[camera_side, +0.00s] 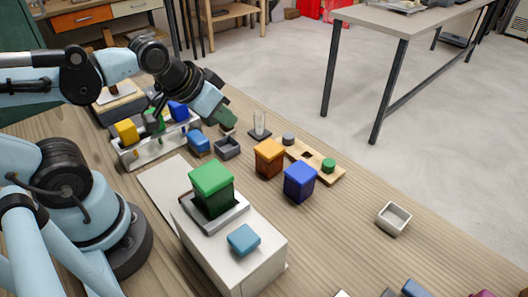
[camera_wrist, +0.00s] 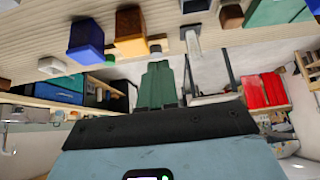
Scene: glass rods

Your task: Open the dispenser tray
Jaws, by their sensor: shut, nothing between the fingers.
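No part is clearly marked as the dispenser tray. A white box (camera_side: 255,262) stands at the front, with a grey tray (camera_side: 232,217) on top holding a green-topped dark block (camera_side: 211,190). A light blue block (camera_side: 243,239) lies beside that tray on the box. A white rack (camera_side: 160,148) with yellow, green and blue pieces stands at the left. A small open grey box (camera_side: 228,147) sits right of the rack. My gripper (camera_side: 228,122) is shut and empty above the table, behind the small grey box. Its green fingers (camera_wrist: 157,85) show together in the wrist view.
An orange block (camera_side: 269,158) and a blue block (camera_side: 299,182) stand beside a wooden board (camera_side: 325,168) with round pieces. A clear upright piece (camera_side: 259,125) stands behind them. A pale open box (camera_side: 393,218) is at the right. Bare table lies between board and pale box.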

